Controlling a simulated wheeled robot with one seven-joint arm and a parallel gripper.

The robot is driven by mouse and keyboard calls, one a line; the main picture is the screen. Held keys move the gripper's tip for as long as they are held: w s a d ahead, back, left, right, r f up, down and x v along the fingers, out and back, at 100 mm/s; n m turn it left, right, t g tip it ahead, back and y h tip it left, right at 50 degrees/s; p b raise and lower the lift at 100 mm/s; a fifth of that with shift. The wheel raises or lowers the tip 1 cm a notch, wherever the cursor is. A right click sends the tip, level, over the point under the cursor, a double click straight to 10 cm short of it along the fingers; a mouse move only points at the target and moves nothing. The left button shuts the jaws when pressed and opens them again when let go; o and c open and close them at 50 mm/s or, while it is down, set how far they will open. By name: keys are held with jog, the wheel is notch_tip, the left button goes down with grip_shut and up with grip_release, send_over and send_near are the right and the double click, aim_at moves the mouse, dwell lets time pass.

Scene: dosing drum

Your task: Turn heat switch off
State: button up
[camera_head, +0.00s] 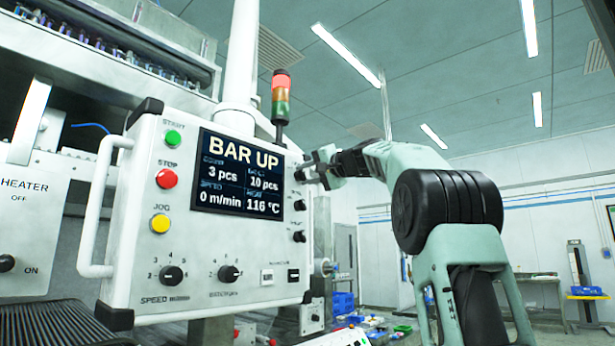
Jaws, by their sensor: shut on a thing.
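The white control panel (143,262) faces me with a lit display reading BAR UP and 116 °C. My gripper (306,170) is at the panel's upper right edge, shut on a small switch there that it mostly hides. Two more black knobs, an upper one (299,205) and a lower one (299,237), sit below it in the same column. Their labels are too small to read surely, so I cannot tell which is the heat switch. A separate HEATER box (30,225) at the far left has a black knob (6,263) between OFF and ON labels.
The panel has green, red and yellow buttons at left, two rotary dials below and a white side handle (95,215). A red and green signal lamp (281,97) stands above its top edge. A cluttered table lies behind at lower right, with open floor farther right.

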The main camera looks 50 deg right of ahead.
jog(key=shift+f, duration=0.1)
jog(key=o, duration=1)
jog(key=shift+c, duration=0.2)
jog(key=shift+s, duration=0.1)
jog(key=s+b, duration=0.4)
jog(key=s, duration=1.3)
jog(key=shift+a+b, duration=0.2)
jog(key=shift+b, duration=0.1)
